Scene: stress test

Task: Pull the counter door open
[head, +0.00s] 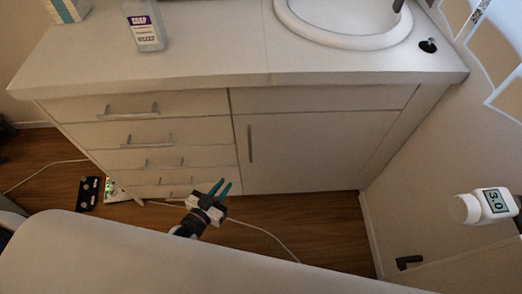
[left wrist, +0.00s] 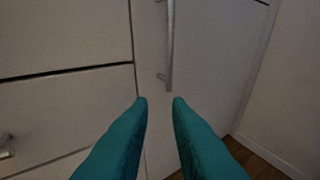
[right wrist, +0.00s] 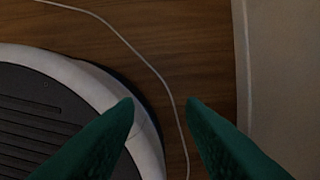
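The counter door (head: 297,150) is a plain pale panel, shut, on the right half of the counter front. Its upright metal handle (head: 250,143) is near the door's left edge. In the left wrist view the handle (left wrist: 170,45) shows above and between my fingers, apart from them. My left gripper (head: 221,187) is open and empty, in front of the counter and below the handle in the head view. My right gripper (right wrist: 160,102) is open and empty above the floor; it is not visible in the head view.
Several drawers (head: 140,135) with bar handles are left of the door. A sink (head: 345,18) and a soap bottle (head: 143,25) are on the countertop (head: 215,60). A white cable (head: 262,232) lies on the wooden floor (head: 325,225). A wall (head: 425,175) stands at the right.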

